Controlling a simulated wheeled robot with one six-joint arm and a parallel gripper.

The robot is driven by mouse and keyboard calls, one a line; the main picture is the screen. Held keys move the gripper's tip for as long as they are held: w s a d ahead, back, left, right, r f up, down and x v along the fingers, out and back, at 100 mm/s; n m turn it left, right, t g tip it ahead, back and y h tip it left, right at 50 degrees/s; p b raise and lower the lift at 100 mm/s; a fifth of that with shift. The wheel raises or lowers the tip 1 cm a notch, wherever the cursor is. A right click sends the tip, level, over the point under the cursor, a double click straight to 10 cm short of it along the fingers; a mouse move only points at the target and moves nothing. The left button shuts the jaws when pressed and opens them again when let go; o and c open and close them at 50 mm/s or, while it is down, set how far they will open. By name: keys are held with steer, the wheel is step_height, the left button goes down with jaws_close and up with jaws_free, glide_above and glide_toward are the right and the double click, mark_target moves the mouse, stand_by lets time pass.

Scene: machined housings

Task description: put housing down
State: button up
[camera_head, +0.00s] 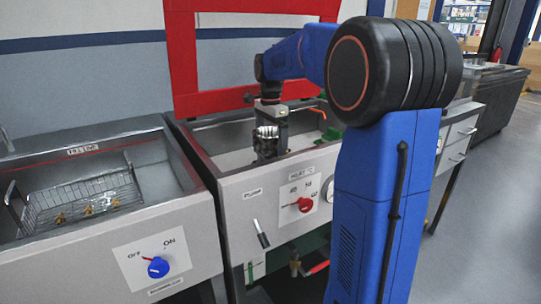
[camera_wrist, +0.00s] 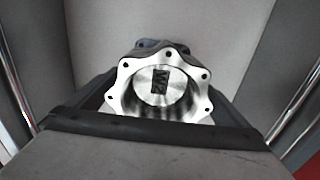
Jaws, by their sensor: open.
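The housing (camera_wrist: 160,90) is a bright machined metal cup with a lobed flange, bolt holes and a dark mark on its inner face. In the wrist view it sits between the dark fingers of my gripper (camera_head: 268,150), which is open. In the head view the shiny housing (camera_head: 266,131) shows at my gripper, over the front part of the right-hand basin (camera_head: 225,141). The housing's underside is hidden, so I cannot tell what it rests on.
The left basin (camera_head: 180,166) holds a wire basket (camera_head: 80,196) with several small brass parts. A red raised frame (camera_head: 183,62) stands behind the right basin. A panel with a red knob (camera_head: 305,205) and a lever (camera_head: 260,234) are on the front.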

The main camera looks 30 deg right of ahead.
step_height(320, 180, up, 8)
steer(key=shift+f, duration=0.2)
stand_by(0.6)
